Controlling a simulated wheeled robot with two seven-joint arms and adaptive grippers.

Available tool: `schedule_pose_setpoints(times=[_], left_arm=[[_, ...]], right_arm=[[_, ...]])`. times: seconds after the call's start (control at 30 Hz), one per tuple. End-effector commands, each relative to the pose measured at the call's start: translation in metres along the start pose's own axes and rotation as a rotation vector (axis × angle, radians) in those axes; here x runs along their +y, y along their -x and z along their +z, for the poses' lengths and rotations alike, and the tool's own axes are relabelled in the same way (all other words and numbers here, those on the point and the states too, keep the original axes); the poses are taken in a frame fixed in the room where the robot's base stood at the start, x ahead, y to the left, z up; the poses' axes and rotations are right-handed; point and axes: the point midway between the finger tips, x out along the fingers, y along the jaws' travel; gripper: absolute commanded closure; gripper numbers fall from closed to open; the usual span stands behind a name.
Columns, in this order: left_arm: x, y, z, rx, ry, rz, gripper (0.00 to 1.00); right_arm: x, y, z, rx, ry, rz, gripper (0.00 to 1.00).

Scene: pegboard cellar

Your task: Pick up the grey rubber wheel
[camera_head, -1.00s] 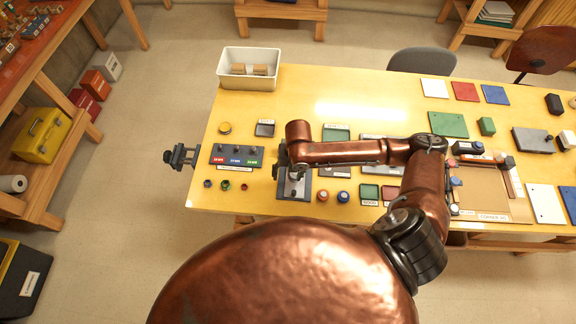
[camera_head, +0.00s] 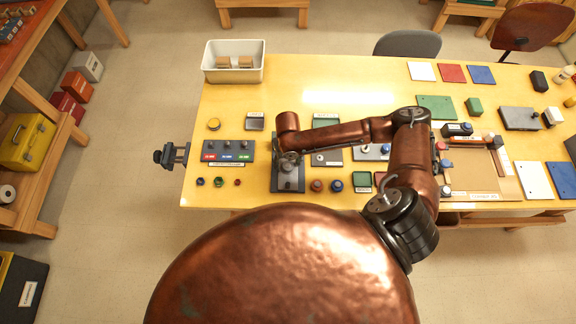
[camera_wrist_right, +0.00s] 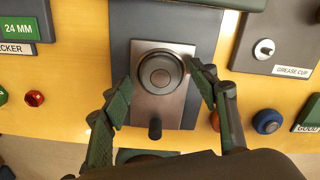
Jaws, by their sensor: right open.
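A dark grey round ring-shaped piece (camera_wrist_right: 160,72), which looks like the grey rubber wheel, sits on a metal plate (camera_wrist_right: 182,101) over a dark grey board (camera_wrist_right: 193,24) in the right wrist view. A dark peg stands below it on the same plate. My right gripper (camera_wrist_right: 162,78) is open, with one finger on each side of the ring; I cannot tell whether they touch it. In the head view the right gripper (camera_head: 289,158) is over that board near the table's front edge, and the wheel is hard to make out there. My left gripper is not in view.
The yellow table (camera_head: 330,77) also holds a labelled socket board (camera_head: 228,144) to the left and a grease cup board (camera_wrist_right: 270,50) to the right. Small coloured knobs, including a blue one (camera_wrist_right: 267,121), sit nearby. A white bin (camera_head: 207,63) stands at the back left.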

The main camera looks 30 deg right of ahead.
Motion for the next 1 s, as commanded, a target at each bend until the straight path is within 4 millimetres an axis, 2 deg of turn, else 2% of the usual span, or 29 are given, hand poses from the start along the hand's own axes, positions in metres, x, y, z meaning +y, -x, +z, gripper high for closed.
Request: schedule_pose_setpoints(times=[0.2, 0.9, 1.0], left_arm=[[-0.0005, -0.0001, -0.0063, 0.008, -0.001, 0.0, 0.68], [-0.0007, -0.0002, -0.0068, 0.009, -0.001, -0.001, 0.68], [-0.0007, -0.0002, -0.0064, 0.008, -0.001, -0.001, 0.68]], right_arm=[[-0.0008, -0.0006, 0.0001, -0.001, -0.001, 0.0, 0.45], [-0.0012, -0.0002, 0.0, -0.001, -0.002, 0.0, 0.93], [-0.0012, -0.0002, 0.0001, -0.001, -0.002, 0.0, 0.94]])
